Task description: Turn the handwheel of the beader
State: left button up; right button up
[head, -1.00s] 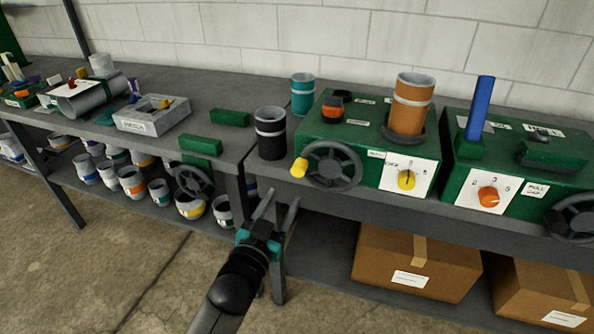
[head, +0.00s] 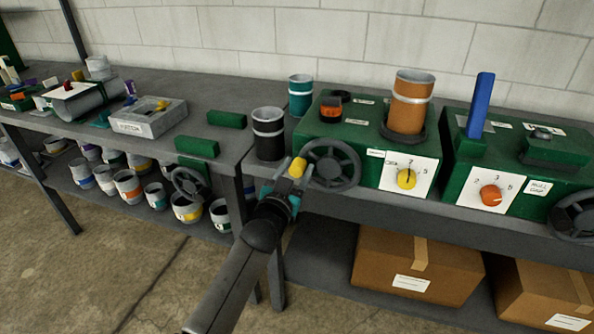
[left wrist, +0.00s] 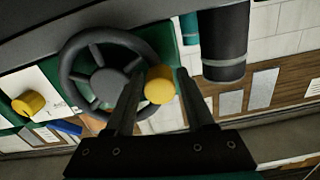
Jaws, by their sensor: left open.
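The beader is a green machine (head: 353,140) on the bench, with an orange duct piece (head: 408,105) standing on it and a yellow dial (head: 406,179) on its white front plate. Its dark handwheel (head: 331,165) faces me and has a yellow knob (head: 298,168) at its left rim. My left gripper (head: 291,178) is open at the yellow knob. In the left wrist view the handwheel (left wrist: 106,72) is at upper left, and the knob (left wrist: 159,86) shows between the open fingers. Contact with the knob cannot be told. My right gripper is not in view.
A black can (head: 268,135) and a teal can (head: 300,96) stand just left of the beader. A second green machine (head: 520,165) with a blue upright stands to the right. Cardboard boxes (head: 415,265) lie on the shelf below. A grey tray (head: 150,118) stands farther left.

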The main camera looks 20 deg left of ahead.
pick_arm(q)
jog(key=shift+c, duration=0.2)
grip_shut()
dwell(1.2)
